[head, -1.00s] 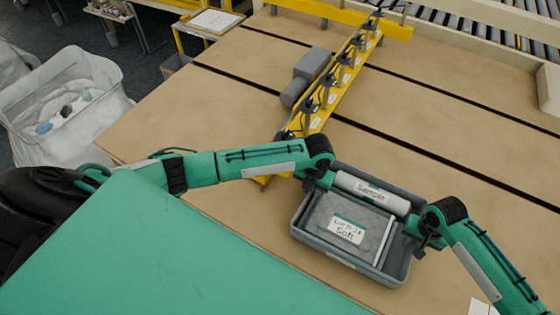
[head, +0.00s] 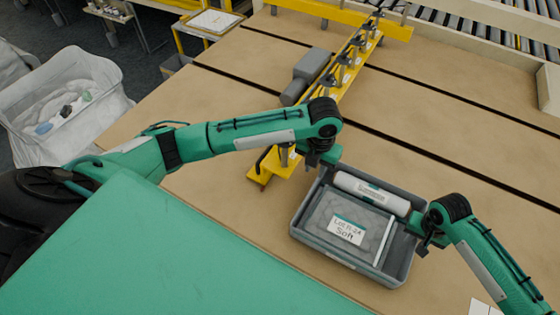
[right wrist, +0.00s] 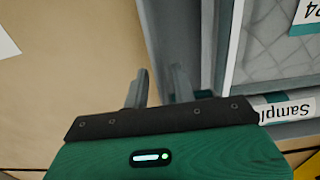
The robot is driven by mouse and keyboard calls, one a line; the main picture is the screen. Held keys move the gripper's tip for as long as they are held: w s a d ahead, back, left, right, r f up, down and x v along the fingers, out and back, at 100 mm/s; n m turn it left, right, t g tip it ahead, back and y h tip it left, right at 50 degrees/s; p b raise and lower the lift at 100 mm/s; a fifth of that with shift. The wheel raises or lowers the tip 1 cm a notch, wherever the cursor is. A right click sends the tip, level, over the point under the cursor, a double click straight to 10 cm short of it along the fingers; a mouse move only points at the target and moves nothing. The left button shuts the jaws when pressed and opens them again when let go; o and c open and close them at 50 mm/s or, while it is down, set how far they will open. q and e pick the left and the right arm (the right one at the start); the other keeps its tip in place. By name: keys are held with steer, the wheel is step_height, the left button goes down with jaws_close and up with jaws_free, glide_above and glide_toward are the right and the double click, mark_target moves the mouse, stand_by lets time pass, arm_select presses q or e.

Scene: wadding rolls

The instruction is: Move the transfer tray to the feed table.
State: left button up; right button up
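The grey transfer tray (head: 349,262) lies on the tan table top. It holds a white roll (head: 371,192) along its far side and a grey quilted pad (head: 330,215) labelled "Soft". My left gripper (head: 318,162) is above the tray's far left corner, apart from the rim; its fingers are too small to read. My right gripper (head: 425,245) is at the tray's right rim. In the right wrist view its fingers (right wrist: 158,88) stand apart, close to the tray wall (right wrist: 195,40); whether they touch it I cannot tell.
A yellow rail with black clamps (head: 345,75) stands beyond the tray, its near end close to my left gripper. A grey box (head: 311,64) is beside it. A white bag bin (head: 65,100) stands on the floor at left. Rollers (head: 480,40) run along the back right.

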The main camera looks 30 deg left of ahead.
step_height(320, 180, up, 10)
steer(key=shift+r, duration=0.15)
stand_by(0.7)
